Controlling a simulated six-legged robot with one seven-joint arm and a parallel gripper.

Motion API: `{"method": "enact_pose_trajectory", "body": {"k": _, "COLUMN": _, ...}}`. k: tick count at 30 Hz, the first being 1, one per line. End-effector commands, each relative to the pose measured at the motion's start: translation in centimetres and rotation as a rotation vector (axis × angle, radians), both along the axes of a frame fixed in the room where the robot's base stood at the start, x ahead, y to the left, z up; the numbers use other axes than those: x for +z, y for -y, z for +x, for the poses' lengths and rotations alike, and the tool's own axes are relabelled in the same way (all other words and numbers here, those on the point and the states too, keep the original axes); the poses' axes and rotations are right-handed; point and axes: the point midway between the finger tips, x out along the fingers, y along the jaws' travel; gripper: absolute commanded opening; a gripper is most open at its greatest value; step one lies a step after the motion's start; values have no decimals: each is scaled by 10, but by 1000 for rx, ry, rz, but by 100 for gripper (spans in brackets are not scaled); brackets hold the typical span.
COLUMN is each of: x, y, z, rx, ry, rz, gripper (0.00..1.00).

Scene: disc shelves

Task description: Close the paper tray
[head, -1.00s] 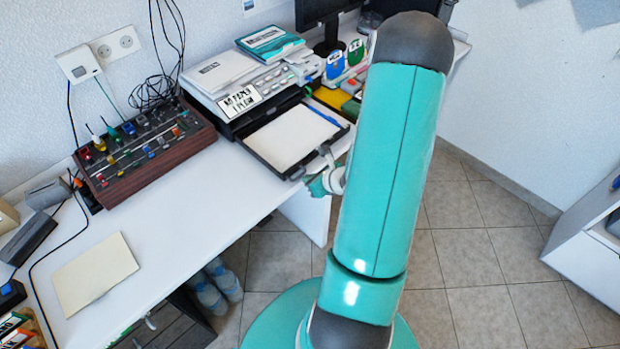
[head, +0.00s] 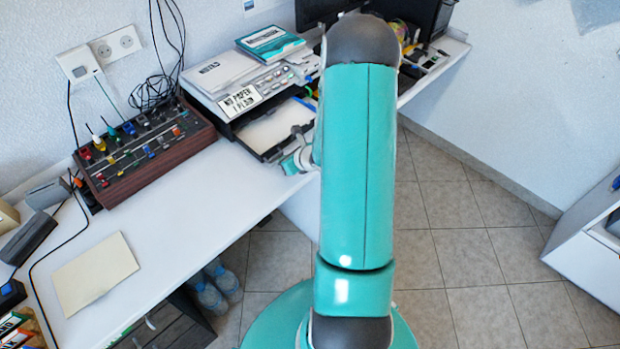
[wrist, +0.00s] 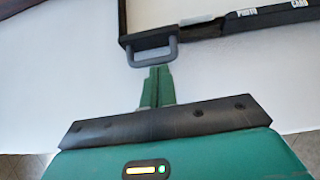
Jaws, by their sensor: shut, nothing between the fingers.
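The paper tray (head: 262,132) is a dark-framed drawer holding white paper, sticking part way out of the printer (head: 225,84) in the head view. My arm hides its right part. In the wrist view the tray's dark front edge (wrist: 195,32) carries a grey loop handle (wrist: 152,61). My gripper (wrist: 158,70) is shut and empty, its green fingertips right at the handle's outer bar; I cannot tell whether they touch. In the head view my wrist shows beside the tray's front, but the fingertips are not clear.
A book (head: 270,43) lies on the printer. A control box with coloured knobs (head: 145,150) stands to the left on the white desk (head: 195,200). A beige sheet (head: 95,272) lies nearer. The desk between is clear. A dark monitor (head: 325,10) is behind.

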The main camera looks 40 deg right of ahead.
Motion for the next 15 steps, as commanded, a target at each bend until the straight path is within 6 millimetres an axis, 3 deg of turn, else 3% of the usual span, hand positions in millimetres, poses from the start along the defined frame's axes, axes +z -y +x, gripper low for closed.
{"method": "enact_pose_trajectory", "body": {"k": 6, "x": 0, "y": -3, "z": 62, "rx": 5, "ry": 2, "rz": -1, "gripper": 0}}
{"method": "enact_pose_trajectory", "body": {"k": 15, "x": 0, "y": -4, "z": 122, "rx": 1, "ry": 1, "rz": 0, "gripper": 0}}
